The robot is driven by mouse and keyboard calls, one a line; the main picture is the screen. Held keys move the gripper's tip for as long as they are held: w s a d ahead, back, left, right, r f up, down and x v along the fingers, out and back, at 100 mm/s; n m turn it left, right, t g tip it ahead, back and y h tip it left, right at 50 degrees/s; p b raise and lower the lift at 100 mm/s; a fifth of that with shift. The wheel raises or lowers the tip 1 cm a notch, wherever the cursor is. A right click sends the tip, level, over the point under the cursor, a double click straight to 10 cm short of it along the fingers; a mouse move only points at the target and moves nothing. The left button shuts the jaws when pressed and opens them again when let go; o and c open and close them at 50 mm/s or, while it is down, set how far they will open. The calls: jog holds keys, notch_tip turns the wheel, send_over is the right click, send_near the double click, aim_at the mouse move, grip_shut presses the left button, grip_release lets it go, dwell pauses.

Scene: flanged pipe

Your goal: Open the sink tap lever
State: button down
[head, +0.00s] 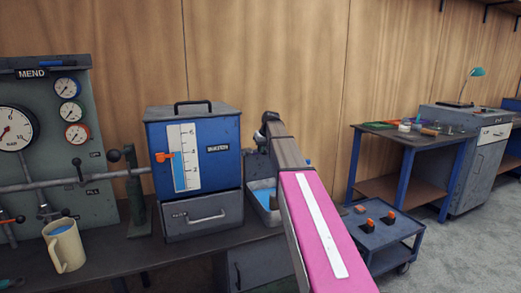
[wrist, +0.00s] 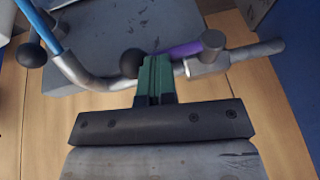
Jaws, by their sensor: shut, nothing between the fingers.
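My gripper (wrist: 155,80) shows in the wrist view with its green fingers together and nothing between them. The fingertips lie right by a purple bar (wrist: 180,50) and a black ball knob (wrist: 133,62) on a grey metal pipe (wrist: 95,80), which looks like the tap. I cannot tell whether they touch, or which part is the lever. A grey cylindrical fitting (wrist: 208,50) is right of the fingertips. In the head view, the grey sink (head: 263,200) with blue inside is partly hidden behind my pink arm, and the tap cannot be made out.
A blue tank (head: 212,130) with a scale stands left of the sink. A cream jug (head: 64,246), pipework and a gauge panel (head: 90,165) are farther left. A blue trolley (head: 375,238) and a workbench (head: 420,138) stand at right. The wooden wall is close behind.

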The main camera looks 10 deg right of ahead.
jog(key=shift+r, duration=0.15)
jog(key=v, duration=1.3)
jog(key=shift+w+r, duration=0.2)
jog(key=shift+r, duration=0.25)
